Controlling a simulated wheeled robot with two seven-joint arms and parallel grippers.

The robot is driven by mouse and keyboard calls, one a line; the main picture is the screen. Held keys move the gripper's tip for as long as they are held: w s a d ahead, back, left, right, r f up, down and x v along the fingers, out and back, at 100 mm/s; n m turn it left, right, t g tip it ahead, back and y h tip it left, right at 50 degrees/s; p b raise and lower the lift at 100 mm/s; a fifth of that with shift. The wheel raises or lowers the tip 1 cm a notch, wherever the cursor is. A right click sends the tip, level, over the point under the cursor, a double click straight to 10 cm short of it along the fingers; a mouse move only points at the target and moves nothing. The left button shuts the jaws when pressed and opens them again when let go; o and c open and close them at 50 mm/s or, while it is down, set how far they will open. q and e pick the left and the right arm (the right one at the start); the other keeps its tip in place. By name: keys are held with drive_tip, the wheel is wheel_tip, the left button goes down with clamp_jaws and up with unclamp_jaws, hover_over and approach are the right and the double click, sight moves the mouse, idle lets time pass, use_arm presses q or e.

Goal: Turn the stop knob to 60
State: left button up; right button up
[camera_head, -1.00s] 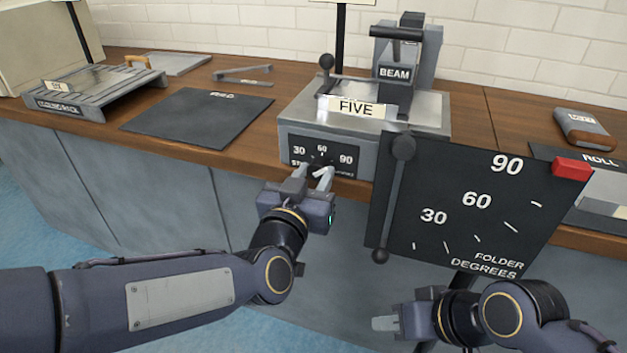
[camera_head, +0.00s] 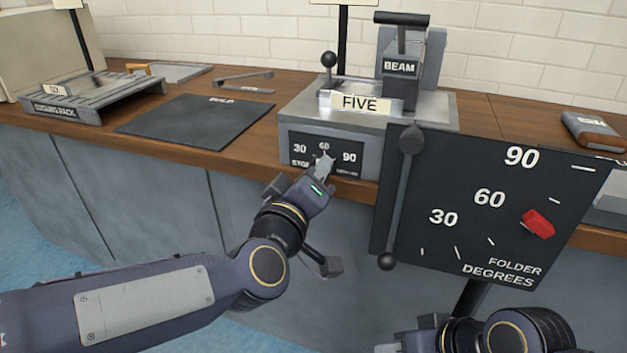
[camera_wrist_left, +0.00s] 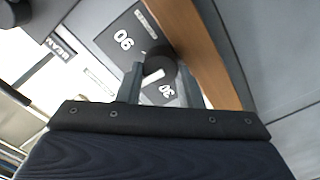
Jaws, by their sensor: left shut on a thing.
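The stop dial (camera_head: 349,169) is a black plate on the front of the grey machine, marked 30, 60 and 90. My left gripper (camera_head: 323,166) is at the dial and covers most of its knob in the head view. In the left wrist view the round black knob (camera_wrist_left: 159,62) sits between the two fingers, which are shut on it. A white mark shows on the knob; its exact reading is hard to tell. My right gripper (camera_head: 392,347) is at the bottom edge, mostly cut off and away from the dial.
A large folder degrees board (camera_head: 462,225) with a red pointer (camera_head: 538,223) stands right of the dial. The machine carries a FIVE label (camera_head: 360,104) and a BEAM block (camera_head: 401,68). A black mat (camera_head: 195,121) and a grey rack (camera_head: 95,98) lie left on the bench.

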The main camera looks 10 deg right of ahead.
use_arm(q)
drive_tip(key=shift+n, duration=0.4)
drive_tip(key=o, duration=1)
drive_tip(key=p+v, duration=0.1)
drive_tip(key=v, duration=0.6)
drive_tip(key=shift+s+a, duration=0.25)
drive_tip(key=shift+s, duration=0.1)
